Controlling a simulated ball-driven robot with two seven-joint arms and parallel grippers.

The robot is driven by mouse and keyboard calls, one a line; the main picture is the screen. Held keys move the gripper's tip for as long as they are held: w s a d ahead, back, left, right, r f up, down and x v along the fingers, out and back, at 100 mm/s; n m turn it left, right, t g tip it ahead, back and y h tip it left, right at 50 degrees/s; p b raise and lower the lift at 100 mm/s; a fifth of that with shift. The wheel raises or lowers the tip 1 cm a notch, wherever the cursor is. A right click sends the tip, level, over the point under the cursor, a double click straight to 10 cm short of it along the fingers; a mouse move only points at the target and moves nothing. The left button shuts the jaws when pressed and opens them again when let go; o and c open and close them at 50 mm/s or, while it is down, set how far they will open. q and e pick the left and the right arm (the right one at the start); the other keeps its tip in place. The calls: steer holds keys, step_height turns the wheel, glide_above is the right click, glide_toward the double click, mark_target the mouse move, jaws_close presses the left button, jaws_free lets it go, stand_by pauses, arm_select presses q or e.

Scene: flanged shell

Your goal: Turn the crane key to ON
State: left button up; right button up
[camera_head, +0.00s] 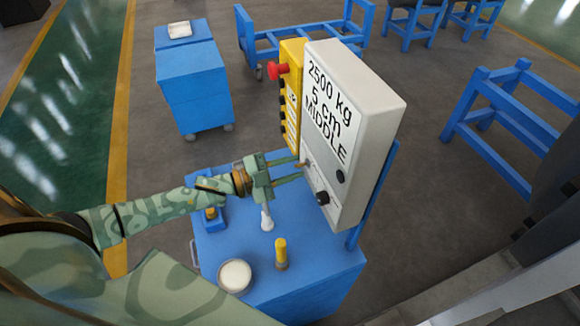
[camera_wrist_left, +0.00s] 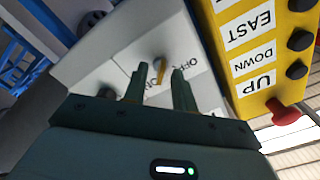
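The crane key (camera_wrist_left: 161,70) is a small yellowish key on the pale face of the control box (camera_head: 375,120). It stands beside a printed label (camera_wrist_left: 183,72) that reads OFF, upside down in the left wrist view. In the head view the key is small and partly hidden by the fingers. My left gripper (camera_head: 300,167) reaches to the lower left of the box face. Its two fingers are open, one on each side of the key, with gaps visible in the left wrist view (camera_wrist_left: 160,82). My right gripper is not in view.
A yellow button pendant (camera_head: 292,95) with a red knob (camera_head: 278,70) is beside the box. Black knobs (camera_head: 322,198) are on the box face. The blue cart (camera_head: 330,262) holds a white dish (camera_head: 235,276) and a yellow-topped post (camera_head: 281,252).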

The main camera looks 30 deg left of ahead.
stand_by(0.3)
arm_select(q)
steer(key=b+v, duration=0.1)
steer(key=v, duration=1.5)
steer(key=shift+s+a, duration=0.1)
